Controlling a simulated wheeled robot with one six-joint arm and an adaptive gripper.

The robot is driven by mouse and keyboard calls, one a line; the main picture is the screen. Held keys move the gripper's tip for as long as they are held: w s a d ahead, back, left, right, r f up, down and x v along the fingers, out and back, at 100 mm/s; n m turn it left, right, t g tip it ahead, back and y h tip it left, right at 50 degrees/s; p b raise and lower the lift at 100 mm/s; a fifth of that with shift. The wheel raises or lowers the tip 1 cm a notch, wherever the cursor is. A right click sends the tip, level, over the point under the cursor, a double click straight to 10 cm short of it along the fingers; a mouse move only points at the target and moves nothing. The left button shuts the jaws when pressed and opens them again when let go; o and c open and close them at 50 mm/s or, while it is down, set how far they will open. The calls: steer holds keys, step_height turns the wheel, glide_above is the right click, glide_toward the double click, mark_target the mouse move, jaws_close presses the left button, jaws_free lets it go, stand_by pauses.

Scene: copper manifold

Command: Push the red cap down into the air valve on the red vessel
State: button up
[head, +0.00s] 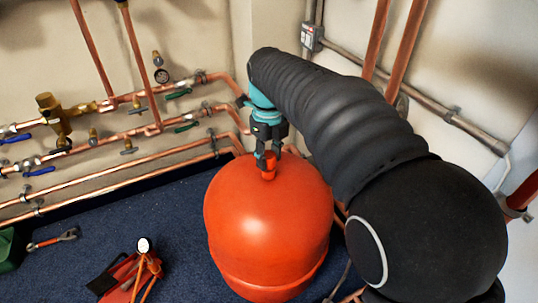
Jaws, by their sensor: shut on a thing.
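The red vessel (268,225) is a large rounded tank standing on the blue floor in the middle of the head view. My gripper (268,162) is directly above its top, pointing down. The gripper is shut on the small red cap (269,174), which shows between and just below the fingertips at the crown of the vessel. The air valve is hidden under the cap and fingers. I cannot tell how far the cap sits on the valve.
Copper pipes (120,140) with blue and green valve handles run along the wall behind and left. A red hand pump with a gauge (143,246) stands front left. A red-handled tool (55,239) lies near a green box (10,248). Blue floor (180,240) is clear between.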

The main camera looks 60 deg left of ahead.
steer(key=shift+f, duration=0.75)
stand_by(0.4)
steer(key=o, duration=1)
steer(key=shift+r, duration=0.15)
step_height(320, 180, up, 12)
steer(key=shift+f, duration=0.15)
